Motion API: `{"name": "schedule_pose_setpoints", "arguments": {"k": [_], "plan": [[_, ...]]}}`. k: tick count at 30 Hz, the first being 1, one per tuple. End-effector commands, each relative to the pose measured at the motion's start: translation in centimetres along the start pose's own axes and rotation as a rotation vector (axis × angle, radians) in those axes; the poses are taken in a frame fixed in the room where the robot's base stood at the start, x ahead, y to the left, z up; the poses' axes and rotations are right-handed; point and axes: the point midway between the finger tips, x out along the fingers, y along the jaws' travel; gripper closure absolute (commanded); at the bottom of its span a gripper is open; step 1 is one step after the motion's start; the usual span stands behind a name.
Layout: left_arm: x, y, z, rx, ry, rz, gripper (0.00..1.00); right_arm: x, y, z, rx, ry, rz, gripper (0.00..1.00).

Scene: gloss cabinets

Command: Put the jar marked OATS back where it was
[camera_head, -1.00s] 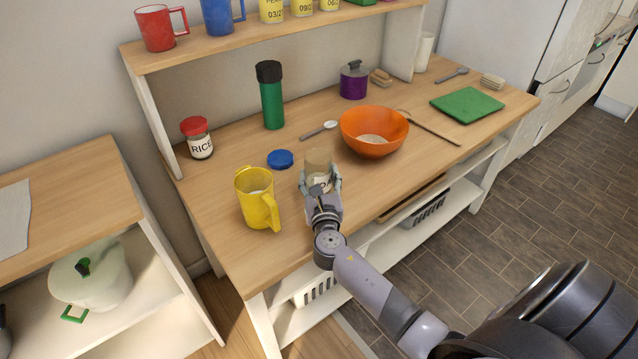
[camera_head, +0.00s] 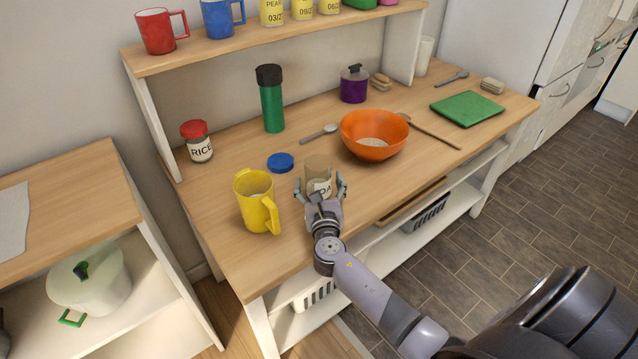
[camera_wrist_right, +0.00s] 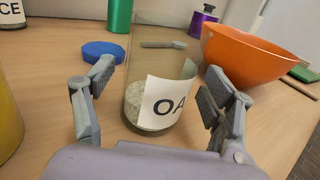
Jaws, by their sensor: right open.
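The OATS jar (camera_head: 318,171) is a clear, lidless jar with a white label, standing upright on the wooden table. In the right wrist view the jar (camera_wrist_right: 150,112) shows pale contents low inside and the letters "OA" on its label. My right gripper (camera_head: 320,190) is open, with its fingers on either side of the jar's near part. In the wrist view the gripper (camera_wrist_right: 165,95) has visible gaps between both fingers and the glass. A blue lid (camera_head: 280,162) lies on the table behind and left of the jar. My left gripper is not in view.
A yellow pitcher (camera_head: 254,200) stands close on the left, and an orange bowl (camera_head: 372,148) close on the right. A RICE jar (camera_head: 197,142) with a red lid, a green bottle (camera_head: 271,105) and a spoon (camera_head: 318,132) are farther back. A shelf (camera_head: 270,40) runs above the table's back.

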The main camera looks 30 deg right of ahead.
Motion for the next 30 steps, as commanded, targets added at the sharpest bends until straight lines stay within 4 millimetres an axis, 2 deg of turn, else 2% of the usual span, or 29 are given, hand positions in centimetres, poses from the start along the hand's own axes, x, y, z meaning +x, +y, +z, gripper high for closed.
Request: {"name": "schedule_pose_setpoints", "arguments": {"k": [5,8,15,21,25,30], "plan": [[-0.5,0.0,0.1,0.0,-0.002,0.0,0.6,0.0,0.0,0.6,0.0,0.0,0.0,0.23],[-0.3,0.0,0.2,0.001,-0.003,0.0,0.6,-1.4,0.0,0.2,0.0,0.002,0.001,0.23],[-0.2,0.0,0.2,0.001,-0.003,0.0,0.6,-6.7,0.0,0.2,0.001,0.003,0.002,0.23],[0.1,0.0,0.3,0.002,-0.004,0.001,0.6,-10.3,0.0,0.1,0.001,0.002,0.001,0.23],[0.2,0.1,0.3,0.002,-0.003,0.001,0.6,-11.6,0.0,0.2,0.0,0.001,0.0,0.23],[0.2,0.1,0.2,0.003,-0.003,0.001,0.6,-12.0,0.0,0.3,0.001,-0.001,0.0,0.23]]}}
